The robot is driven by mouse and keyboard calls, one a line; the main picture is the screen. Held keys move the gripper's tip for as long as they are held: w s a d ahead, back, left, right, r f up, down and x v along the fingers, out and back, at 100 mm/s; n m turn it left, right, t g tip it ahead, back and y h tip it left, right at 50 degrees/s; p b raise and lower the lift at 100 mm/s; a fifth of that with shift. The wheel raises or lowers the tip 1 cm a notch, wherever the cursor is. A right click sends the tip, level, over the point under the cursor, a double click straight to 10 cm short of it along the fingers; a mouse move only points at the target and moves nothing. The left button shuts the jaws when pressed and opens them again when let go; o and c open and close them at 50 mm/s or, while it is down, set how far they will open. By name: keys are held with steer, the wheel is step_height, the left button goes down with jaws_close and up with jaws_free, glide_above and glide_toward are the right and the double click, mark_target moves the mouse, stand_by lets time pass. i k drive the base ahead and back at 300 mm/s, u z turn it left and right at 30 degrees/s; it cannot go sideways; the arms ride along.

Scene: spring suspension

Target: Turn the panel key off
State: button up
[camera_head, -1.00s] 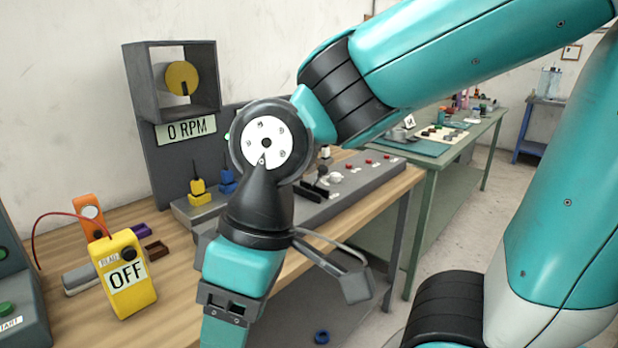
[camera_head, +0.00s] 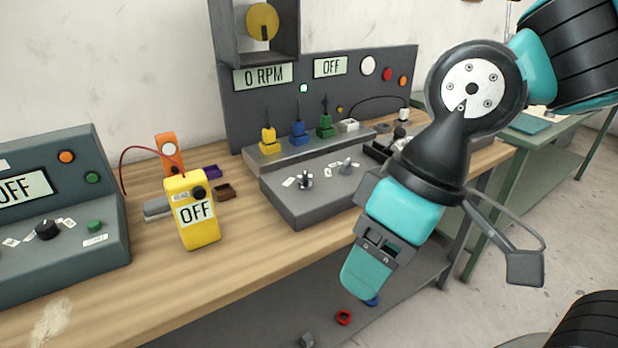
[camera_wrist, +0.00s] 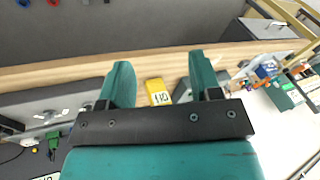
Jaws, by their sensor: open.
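The dark upright panel (camera_head: 345,88) stands at the back of the workbench, with a display reading OFF (camera_head: 330,67) and one reading 0 RPM (camera_head: 263,76). On the sloped grey box (camera_head: 320,195) before it sit two small grips, a dark left one (camera_head: 304,180) and a grey right one (camera_head: 347,166). I cannot tell which one is the key. My gripper (camera_head: 366,278) hangs in front of the bench edge, right of and nearer than both grips, touching neither. In the wrist view my gripper (camera_wrist: 162,75) is open, nothing between its fingers.
A yellow meter (camera_head: 197,212) reading OFF stands left on the bench; it also shows in the wrist view (camera_wrist: 156,87). A grey-green console (camera_head: 75,215) is at far left. Yellow, blue and green plugs (camera_head: 298,132) stand behind the sloped box.

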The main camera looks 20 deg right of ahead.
mark_target(305, 183)
steer(key=k, duration=1.3)
steer(key=z, duration=0.75)
steer(key=i, duration=1.45)
steer(key=u, duration=0.75)
steer(key=i, duration=0.55)
steer(key=u, duration=0.5)
